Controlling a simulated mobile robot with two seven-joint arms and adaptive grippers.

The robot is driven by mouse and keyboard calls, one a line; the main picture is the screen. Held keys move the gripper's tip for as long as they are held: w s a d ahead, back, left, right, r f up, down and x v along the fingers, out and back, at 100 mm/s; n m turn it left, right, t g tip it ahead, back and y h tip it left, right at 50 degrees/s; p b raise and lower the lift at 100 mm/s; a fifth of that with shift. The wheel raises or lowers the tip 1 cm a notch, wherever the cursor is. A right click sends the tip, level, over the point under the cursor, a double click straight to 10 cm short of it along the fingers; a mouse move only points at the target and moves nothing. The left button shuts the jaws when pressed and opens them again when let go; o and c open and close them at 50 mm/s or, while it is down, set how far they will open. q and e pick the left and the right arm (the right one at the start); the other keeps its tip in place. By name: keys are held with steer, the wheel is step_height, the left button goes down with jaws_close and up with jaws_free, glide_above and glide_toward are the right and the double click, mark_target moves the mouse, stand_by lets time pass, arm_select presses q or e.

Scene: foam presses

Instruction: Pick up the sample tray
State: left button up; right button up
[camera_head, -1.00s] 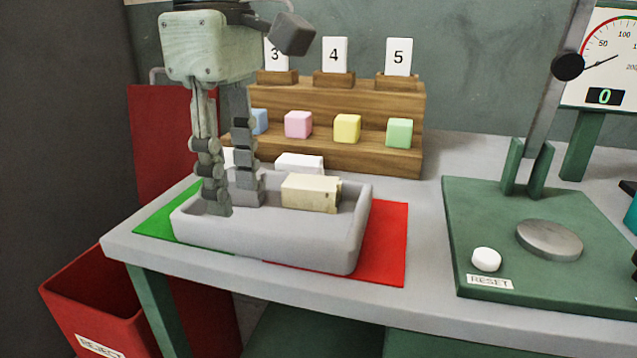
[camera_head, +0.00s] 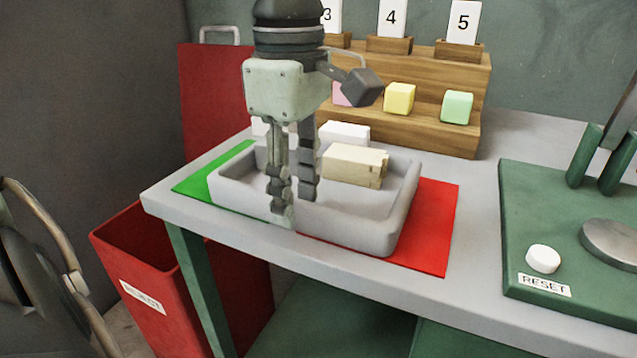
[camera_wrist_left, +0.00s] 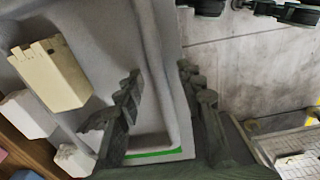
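The sample tray (camera_head: 349,234) is a pale grey, open-topped tray on the table, lying across a green mat and a red mat. A cream block (camera_head: 354,166) with a notched end lies in it, with white blocks (camera_head: 344,132) toward the back. My left gripper (camera_head: 294,208) points down at the tray's near wall. One finger is outside the wall and the other inside. In the left wrist view the tray wall (camera_wrist_left: 160,50) runs between the fingers (camera_wrist_left: 160,72), with some gap visible, so the gripper looks open.
A wooden stepped rack (camera_head: 432,100) with coloured cubes and number cards stands behind the tray. A green press base (camera_head: 522,225) with a white reset button is to the right. A red reject bin (camera_head: 125,255) stands below the table's left edge.

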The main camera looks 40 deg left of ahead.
arm_select(q)
jaws_close()
steer(key=shift+r, duration=0.15)
